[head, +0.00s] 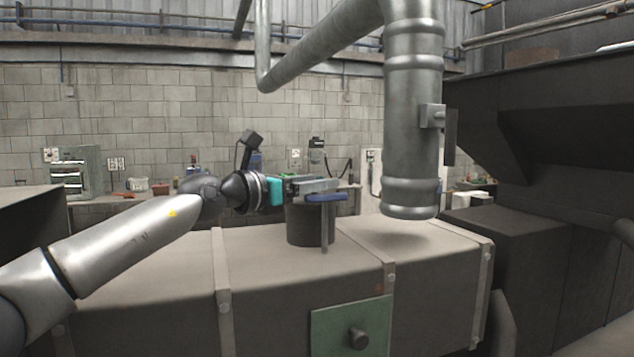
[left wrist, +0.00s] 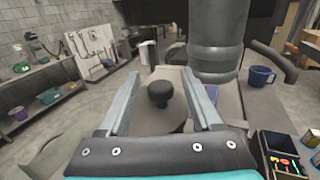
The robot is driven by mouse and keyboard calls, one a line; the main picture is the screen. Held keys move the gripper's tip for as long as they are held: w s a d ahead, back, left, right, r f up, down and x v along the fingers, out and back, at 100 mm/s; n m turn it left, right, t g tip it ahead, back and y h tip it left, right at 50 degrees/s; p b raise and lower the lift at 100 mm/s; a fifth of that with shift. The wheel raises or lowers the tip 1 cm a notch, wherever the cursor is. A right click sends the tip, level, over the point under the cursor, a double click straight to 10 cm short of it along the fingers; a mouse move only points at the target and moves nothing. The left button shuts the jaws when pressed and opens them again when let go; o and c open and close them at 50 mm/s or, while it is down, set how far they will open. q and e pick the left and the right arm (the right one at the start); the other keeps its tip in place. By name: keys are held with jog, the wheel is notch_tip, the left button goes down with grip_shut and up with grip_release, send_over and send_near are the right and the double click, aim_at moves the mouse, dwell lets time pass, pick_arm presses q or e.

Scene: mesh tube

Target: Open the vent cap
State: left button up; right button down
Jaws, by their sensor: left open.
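A dark, short cylindrical vent (head: 310,226) stands on top of the large grey box. In the left wrist view a round grey cap with a black knob (left wrist: 160,92) shows below and between my fingers. My left gripper (head: 328,186) reaches in from the left and hangs just above the vent, level and open. In the left wrist view its two grey fingers (left wrist: 160,76) lie on either side of the knob, with nothing held between them. A blue piece on an upright grey post (head: 324,228) stands at the vent's near right side. My right gripper is out of view.
A thick metal pipe (head: 410,130) hangs close to the right of my gripper. The grey box (head: 270,270) has a green plate with a knob (head: 358,338) on its front. A blue mug (left wrist: 261,76) stands to the right in the left wrist view.

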pick_arm(q)
jog(key=shift+c, duration=0.2)
grip_shut()
dwell(1.1)
